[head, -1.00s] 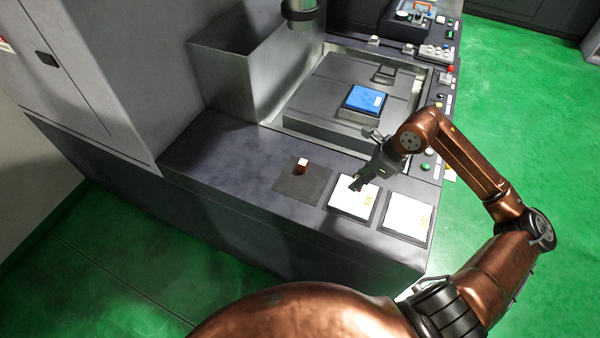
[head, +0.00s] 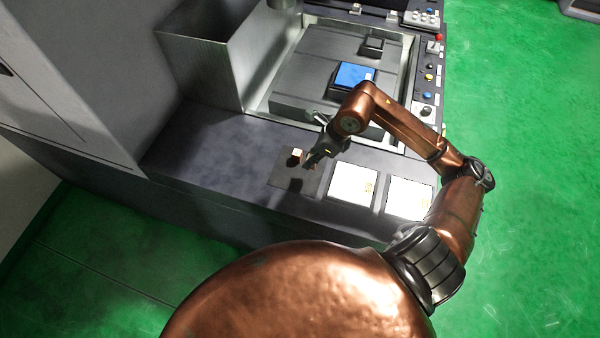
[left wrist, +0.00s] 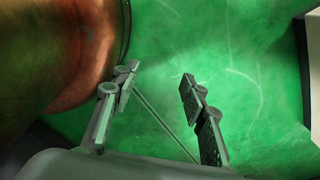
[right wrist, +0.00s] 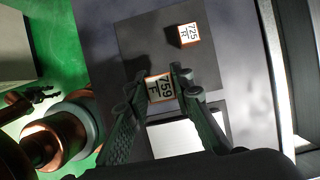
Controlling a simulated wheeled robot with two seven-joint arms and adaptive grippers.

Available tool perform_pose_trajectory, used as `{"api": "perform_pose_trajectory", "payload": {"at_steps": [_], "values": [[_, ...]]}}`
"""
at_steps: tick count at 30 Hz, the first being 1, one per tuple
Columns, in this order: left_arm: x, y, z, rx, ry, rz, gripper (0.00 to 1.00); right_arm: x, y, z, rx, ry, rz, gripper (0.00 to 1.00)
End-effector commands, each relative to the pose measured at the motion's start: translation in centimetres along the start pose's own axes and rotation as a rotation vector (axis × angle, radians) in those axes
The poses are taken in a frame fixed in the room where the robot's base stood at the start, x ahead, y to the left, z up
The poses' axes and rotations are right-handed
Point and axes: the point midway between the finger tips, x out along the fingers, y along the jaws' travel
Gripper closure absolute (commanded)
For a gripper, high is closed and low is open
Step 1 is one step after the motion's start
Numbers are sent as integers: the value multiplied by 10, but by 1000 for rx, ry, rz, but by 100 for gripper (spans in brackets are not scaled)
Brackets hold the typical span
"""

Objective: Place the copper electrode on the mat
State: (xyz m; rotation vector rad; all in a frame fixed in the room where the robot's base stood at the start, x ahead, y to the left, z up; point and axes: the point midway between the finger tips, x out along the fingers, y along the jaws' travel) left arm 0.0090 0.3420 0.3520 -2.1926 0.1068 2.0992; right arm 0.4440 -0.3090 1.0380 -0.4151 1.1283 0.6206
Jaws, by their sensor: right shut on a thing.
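My right gripper (head: 307,165) is shut on a small copper electrode (right wrist: 160,88) with a white top label reading 759 F. The right wrist view shows the gripper (right wrist: 158,80) and the electrode over the near part of the dark grey mat (right wrist: 150,40). The mat (head: 280,178) lies left of the white pads in the head view. A second copper-edged block (right wrist: 189,35), labelled 725 F, stands on the mat, apart from the held one; it also shows in the head view (head: 295,157). Any gap under the held electrode is unclear. My left gripper (left wrist: 158,82) is open and empty above green floor.
A left white pad (head: 353,184) and a right white pad (head: 409,197) lie beside the mat. Behind is the machine's recessed bed with a blue-topped block (head: 354,75). A control panel (head: 428,75) runs along the right edge.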

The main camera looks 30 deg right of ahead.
Motion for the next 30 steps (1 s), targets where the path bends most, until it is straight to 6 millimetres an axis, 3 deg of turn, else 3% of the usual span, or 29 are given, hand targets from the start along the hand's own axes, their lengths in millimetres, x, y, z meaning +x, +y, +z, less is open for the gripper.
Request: {"api": "perform_pose_trajectory", "payload": {"at_steps": [4, 10, 19, 30], "values": [[-3, -2, -21, 4, 26, -2, 60, 26, 15, 6, -2, -3, 4, 100], [-4, -4, -45, 8, 57, -3, 60, 42, 21, 7, -2, -2, 3, 100], [-10, -2, -30, 5, 38, -2, 60, 76, 26, -2, 1, 0, 3, 100], [-7, -2, -23, 4, 28, -1, 60, 81, 25, -4, -2, 0, 1, 100]]}}
